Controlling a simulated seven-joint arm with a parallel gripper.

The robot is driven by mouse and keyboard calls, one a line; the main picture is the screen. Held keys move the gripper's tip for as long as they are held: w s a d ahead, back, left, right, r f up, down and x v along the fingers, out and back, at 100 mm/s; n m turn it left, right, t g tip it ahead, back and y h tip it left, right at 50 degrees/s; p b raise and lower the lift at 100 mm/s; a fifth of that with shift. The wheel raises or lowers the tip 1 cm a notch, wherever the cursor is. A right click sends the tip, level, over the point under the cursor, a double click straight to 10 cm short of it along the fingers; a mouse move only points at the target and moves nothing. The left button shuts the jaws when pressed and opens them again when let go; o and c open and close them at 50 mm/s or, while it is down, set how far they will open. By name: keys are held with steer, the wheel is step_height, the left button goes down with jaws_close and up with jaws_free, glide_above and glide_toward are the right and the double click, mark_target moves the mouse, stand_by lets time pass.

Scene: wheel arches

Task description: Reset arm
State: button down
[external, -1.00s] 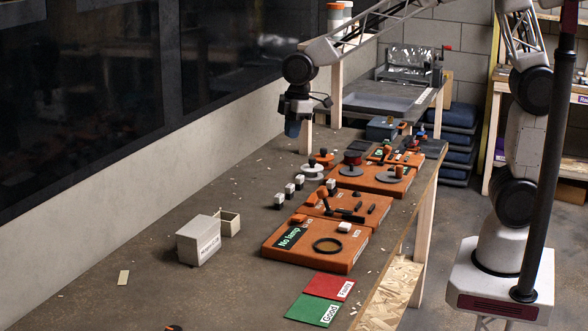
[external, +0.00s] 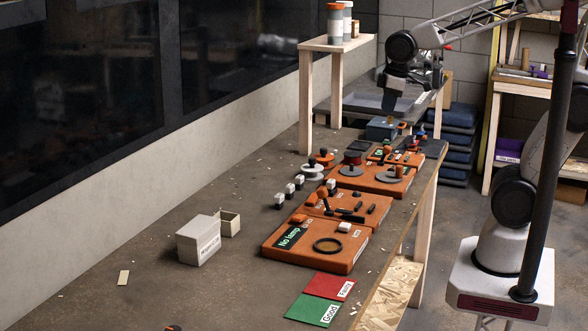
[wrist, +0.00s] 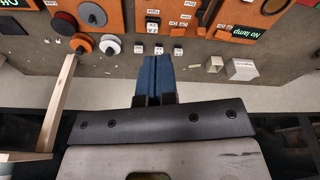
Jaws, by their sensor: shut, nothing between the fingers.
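My gripper (external: 389,103) hangs in the air, fingers pointing down, over the far part of the bench in the external view. In the wrist view its two blue fingertips (wrist: 154,72) are together with nothing between them. No object is held.
The workbench (external: 150,245) carries several orange trays (external: 340,240) with dark parts, small white blocks (external: 289,190) and a pale box (external: 198,240). Green (external: 312,309) and red (external: 328,286) cards lie near the front edge. A wooden shelf (external: 335,44) with bottles stands at the back.

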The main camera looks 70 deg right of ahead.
steer(key=s+d+f+m, duration=0.2)
steer(key=s+d+m, duration=0.1)
steer(key=s, duration=0.8)
steer(key=shift+s+d+m, duration=0.2)
steer(key=shift+d+m, duration=0.2)
steer(key=shift+d, duration=0.15)
steer(key=shift+h, duration=0.3)
